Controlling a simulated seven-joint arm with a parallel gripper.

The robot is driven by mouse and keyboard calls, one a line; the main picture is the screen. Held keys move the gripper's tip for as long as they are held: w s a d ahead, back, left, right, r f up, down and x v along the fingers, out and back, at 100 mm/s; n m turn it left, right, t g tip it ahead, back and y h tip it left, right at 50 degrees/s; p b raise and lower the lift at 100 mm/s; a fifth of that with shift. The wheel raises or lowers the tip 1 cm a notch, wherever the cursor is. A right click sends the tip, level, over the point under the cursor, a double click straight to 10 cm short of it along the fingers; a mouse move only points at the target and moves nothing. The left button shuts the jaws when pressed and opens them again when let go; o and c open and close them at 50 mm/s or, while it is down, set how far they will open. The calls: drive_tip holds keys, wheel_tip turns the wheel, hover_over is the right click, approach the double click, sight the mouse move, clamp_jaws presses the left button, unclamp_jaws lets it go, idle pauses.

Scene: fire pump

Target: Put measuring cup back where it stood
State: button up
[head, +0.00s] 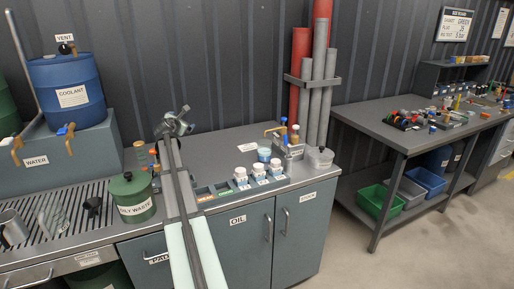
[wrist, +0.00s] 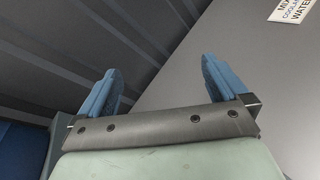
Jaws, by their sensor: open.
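No single item is clearly the measuring cup. A clear glass-like vessel (head: 52,214) stands on the slatted drain grate at the far left, beside a grey metal jug (head: 14,228). My gripper (head: 174,122) is above the back left of the middle counter. In the wrist view my gripper (wrist: 160,85) has its two blue fingers spread, with nothing between them.
A green oily-waste can (head: 132,197) stands left of my arm. Several white-lidded jars (head: 259,171) stand in a rack along the counter front. Grey and red tubes (head: 317,90) rise at the back right. The counter (head: 215,150) behind the rack is mostly bare. A blue coolant drum (head: 68,85) stands left.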

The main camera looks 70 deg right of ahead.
sight(261, 146)
drive_tip(key=s+d+f+g, duration=0.2)
drive_tip(key=s+d+f, duration=0.2)
drive_tip(key=s, duration=0.6)
drive_tip(key=s+d+f+g, duration=0.2)
drive_tip(key=s+d+f, duration=0.1)
drive_tip(key=s, duration=0.7)
drive_tip(key=s+d+f+g+y, duration=0.1)
drive_tip(key=s+d+f+g, duration=0.2)
drive_tip(key=s, duration=0.8)
drive_tip(key=shift+d+f+n, duration=0.15)
drive_tip(key=shift+d+f, duration=0.25)
drive_tip(key=shift+f, duration=0.2)
drive_tip(key=shift+d+f+n, duration=0.15)
drive_tip(key=shift+d+f, duration=0.25)
drive_tip(key=shift+f, duration=0.2)
drive_tip(key=shift+w, duration=0.1)
drive_tip(key=shift+x, duration=3.75)
drive_tip(key=shift+c, duration=0.3)
